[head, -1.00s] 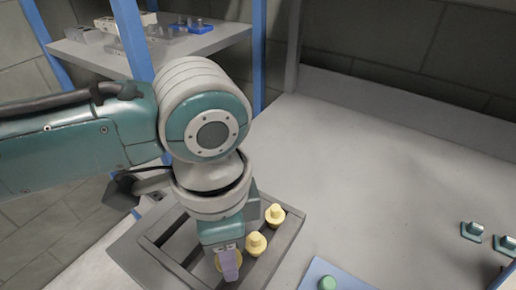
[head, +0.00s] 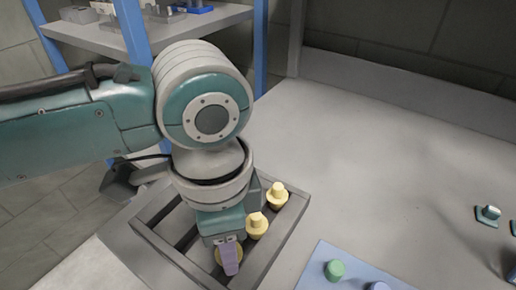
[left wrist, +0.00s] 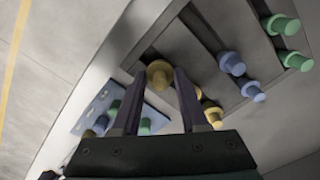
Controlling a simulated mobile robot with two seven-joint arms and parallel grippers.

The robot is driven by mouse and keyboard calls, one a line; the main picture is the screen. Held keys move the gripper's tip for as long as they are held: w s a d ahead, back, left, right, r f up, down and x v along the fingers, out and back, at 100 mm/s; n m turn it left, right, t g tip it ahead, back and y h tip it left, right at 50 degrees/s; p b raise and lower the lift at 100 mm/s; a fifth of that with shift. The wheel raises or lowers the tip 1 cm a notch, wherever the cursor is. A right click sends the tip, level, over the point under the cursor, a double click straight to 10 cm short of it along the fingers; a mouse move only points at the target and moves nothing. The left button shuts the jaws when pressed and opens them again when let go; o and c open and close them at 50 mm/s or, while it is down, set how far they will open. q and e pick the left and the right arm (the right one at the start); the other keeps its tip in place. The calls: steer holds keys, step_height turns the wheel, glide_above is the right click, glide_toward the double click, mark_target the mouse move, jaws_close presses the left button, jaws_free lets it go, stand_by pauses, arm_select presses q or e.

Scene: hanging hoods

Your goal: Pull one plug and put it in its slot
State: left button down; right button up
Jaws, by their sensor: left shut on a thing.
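My left gripper (head: 229,262) is at the near end of a row of yellow plugs in a grey slotted tray (head: 274,250). It is shut on a yellow plug (left wrist: 160,73), which shows between the two fingers in the left wrist view. I cannot tell whether that plug is still seated in the tray. Two more yellow plugs, a nearer one (head: 257,226) and a farther one (head: 277,194), stand in the same row. A blue board (head: 318,267) lies right of the tray with a green plug (head: 335,270) and a blue plug (head: 378,286) on it. My right gripper is not visible.
The left wrist view also shows blue plugs (left wrist: 232,63) and green plugs (left wrist: 285,25) in the tray's other slots. Small teal pieces (head: 488,213) stand at the right. A shelf (head: 190,30) with blue posts is at the back left. The middle of the table is clear.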

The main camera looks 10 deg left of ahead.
arm_select(q)
steer(key=shift+f+b, duration=0.6)
steer(key=shift+f, duration=0.4)
stand_by(0.9)
steer(key=shift+c, duration=1.8)
jaws_free()
steer(key=shift+r, duration=0.15)
